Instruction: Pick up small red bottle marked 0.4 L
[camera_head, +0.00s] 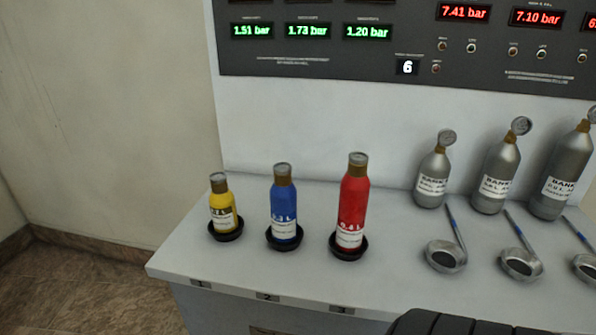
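The small red bottle (352,205) stands upright in a black round holder (348,250) on the white bench. It has a brown neck, a grey cap and a white label reading about 0.4 L. It is the rightmost and tallest of three coloured bottles. The blue bottle (284,210) and the yellow bottle (222,208) stand to its left in their own black holders. Neither of my grippers shows in the head view. No gripper touches the red bottle.
Several grey cylinders with gauges (497,175) stand at the right, with metal ladle-like pieces (446,256) before them. The white bench (190,257) has its front edge below the bottles. A panel with displays (400,45) rises behind. A black ribbed shape (455,326) intrudes at the bottom.

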